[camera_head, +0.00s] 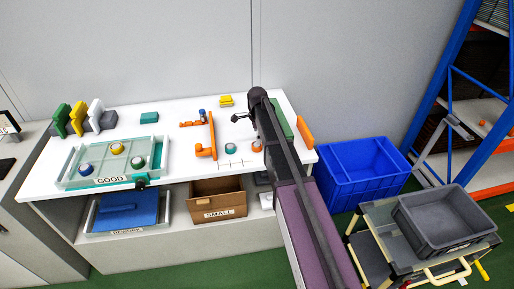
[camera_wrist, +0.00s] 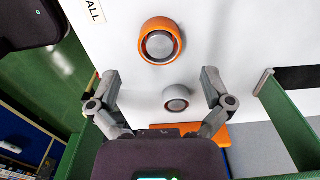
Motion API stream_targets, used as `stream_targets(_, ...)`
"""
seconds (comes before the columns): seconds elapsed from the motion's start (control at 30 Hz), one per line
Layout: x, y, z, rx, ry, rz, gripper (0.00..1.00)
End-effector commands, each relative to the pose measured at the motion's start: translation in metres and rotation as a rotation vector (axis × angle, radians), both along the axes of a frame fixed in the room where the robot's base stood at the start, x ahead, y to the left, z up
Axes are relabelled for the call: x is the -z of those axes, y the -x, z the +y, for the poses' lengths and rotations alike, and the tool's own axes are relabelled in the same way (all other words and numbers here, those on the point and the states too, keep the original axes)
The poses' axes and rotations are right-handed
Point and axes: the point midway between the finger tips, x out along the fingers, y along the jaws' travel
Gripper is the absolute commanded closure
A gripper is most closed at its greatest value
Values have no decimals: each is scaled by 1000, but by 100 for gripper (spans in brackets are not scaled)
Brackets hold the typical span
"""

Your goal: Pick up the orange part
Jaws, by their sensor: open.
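The orange part is a round orange ring with a grey centre (camera_wrist: 143,42) in the wrist view, lying on the white table. In the head view a small orange round part (camera_head: 257,146) shows beside my arm. My gripper (camera_wrist: 160,86) is open and empty, with its two fingers spread apart. The orange part lies beyond the fingertips in the wrist view, apart from them. A smaller grey-white round part (camera_wrist: 176,98) shows between the fingers; I cannot tell its height relative to them. In the head view my arm hides most of the gripper.
Orange bracket pieces (camera_head: 211,135) and a teal round part (camera_head: 231,146) lie on the table (camera_head: 180,150). A GOOD tray (camera_head: 70,172) with round parts stands at left. A green panel (camera_head: 282,118) and an orange slab (camera_head: 305,132) stand near my arm. A blue bin (camera_head: 360,172) is at right.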

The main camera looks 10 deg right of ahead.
Motion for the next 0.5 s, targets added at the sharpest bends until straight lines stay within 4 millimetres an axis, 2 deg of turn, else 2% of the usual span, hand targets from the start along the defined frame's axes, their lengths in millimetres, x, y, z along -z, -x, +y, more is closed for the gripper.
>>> stream_targets(0.5,34,0,2,-1,0,0,0)
